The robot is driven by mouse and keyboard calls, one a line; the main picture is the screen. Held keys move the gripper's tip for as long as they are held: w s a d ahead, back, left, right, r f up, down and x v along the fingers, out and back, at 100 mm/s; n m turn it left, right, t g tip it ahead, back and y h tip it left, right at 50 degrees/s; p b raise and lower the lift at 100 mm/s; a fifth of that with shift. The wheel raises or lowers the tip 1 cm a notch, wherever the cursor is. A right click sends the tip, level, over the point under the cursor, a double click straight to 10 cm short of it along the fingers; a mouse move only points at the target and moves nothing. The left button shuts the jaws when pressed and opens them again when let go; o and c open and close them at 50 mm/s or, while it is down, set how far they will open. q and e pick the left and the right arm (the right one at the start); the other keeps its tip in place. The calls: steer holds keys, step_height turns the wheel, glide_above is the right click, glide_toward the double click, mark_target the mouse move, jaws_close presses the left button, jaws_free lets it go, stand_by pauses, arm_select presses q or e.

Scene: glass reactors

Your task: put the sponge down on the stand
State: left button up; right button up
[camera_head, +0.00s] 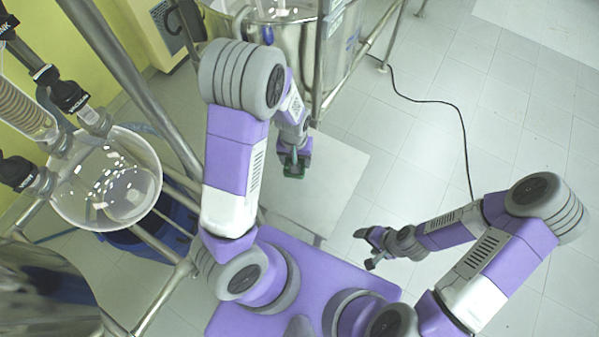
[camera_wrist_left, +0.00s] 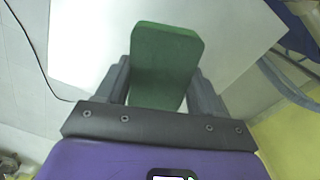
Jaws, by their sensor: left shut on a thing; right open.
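A green sponge (camera_wrist_left: 165,62) is between the two fingers of my left gripper (camera_wrist_left: 163,88) in the left wrist view. The gripper is shut on it. In the head view the sponge (camera_head: 294,170) shows small and dark green at the tip of my left gripper (camera_head: 294,160). The pale flat top of the stand (camera_head: 330,190) lies below and around it in the head view. The stand (camera_wrist_left: 90,45) also fills the background behind the sponge in the left wrist view. I cannot tell how high the sponge is above it. My right gripper (camera_head: 368,250) is open and empty, right of the stand.
A round glass vessel (camera_head: 108,185) with metal pipes stands at the left. A steel vessel (camera_head: 350,40) in a frame stands behind the stand. A black cable (camera_head: 440,100) runs over the tiled floor.

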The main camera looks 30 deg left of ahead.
arm_select(q)
steer(key=m+b, duration=0.2)
steer(key=m, duration=0.1)
steer(key=shift+d+r, duration=0.15)
steer(key=shift+r, duration=0.05)
steer(key=shift+f+m+b, duration=0.15)
steer(key=shift+m+b, duration=0.25)
steer(key=shift+b, duration=0.05)
step_height(320, 180, down, 9)
steer(key=shift+s+r+b, duration=0.1)
steer(key=shift+b, duration=0.9)
steer(key=shift+f, duration=0.25)
arm_select(e)
step_height(320, 180, down, 6)
arm_select(q)
steer(key=shift+f, duration=0.15)
steer(key=o, duration=0.9)
arm_select(e)
steer(key=shift+f, duration=0.15)
arm_select(q)
steer(key=shift+o, duration=0.2)
